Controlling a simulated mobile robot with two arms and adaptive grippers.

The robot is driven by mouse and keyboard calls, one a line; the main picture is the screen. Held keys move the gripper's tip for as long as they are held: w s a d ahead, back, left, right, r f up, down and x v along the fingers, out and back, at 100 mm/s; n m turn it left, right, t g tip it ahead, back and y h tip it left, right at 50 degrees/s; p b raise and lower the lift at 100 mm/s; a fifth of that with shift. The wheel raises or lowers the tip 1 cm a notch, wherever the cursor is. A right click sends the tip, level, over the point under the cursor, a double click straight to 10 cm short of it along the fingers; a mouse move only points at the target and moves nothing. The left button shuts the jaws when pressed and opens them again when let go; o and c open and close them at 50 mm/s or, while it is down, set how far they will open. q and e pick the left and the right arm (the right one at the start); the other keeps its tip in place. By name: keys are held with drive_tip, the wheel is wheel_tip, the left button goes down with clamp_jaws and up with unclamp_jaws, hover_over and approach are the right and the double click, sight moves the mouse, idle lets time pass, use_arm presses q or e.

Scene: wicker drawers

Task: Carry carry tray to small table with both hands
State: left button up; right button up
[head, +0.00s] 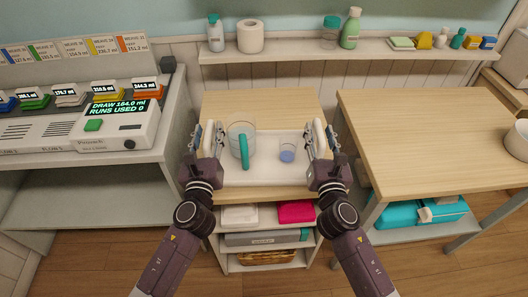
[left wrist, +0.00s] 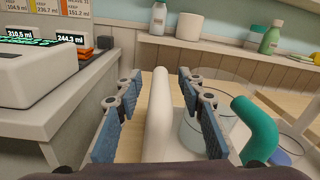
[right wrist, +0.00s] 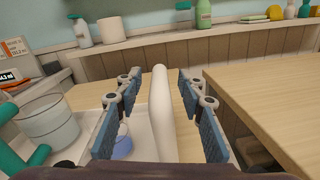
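The white carry tray (head: 262,177) lies on the wooden top of a narrow shelf unit (head: 262,104) in front of me. It holds a clear jug (head: 239,133) with a teal handle and a small glass (head: 287,151) with blue liquid. My left gripper (head: 208,138) is open, its fingers on both sides of the tray's left handle (left wrist: 158,115), with gaps visible. My right gripper (head: 322,140) is open around the right handle (right wrist: 161,115) in the same way. A wooden table (head: 430,130) stands to the right; I cannot tell which surface is the small table.
A dispenser machine (head: 110,128) stands on a grey bench at left. A wall shelf (head: 290,72) with bottles and a paper roll (head: 250,36) is behind. A white bowl (head: 518,140) sits at the right table's right edge. Most of that tabletop is clear.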

use_arm(q)
clamp_jaws()
use_arm(e)
clamp_jaws()
use_arm(q)
drive_tip(key=shift+w+r, duration=0.1)
use_arm(e)
drive_tip(key=shift+w+r, duration=0.1)
drive_tip(key=shift+r, duration=0.05)
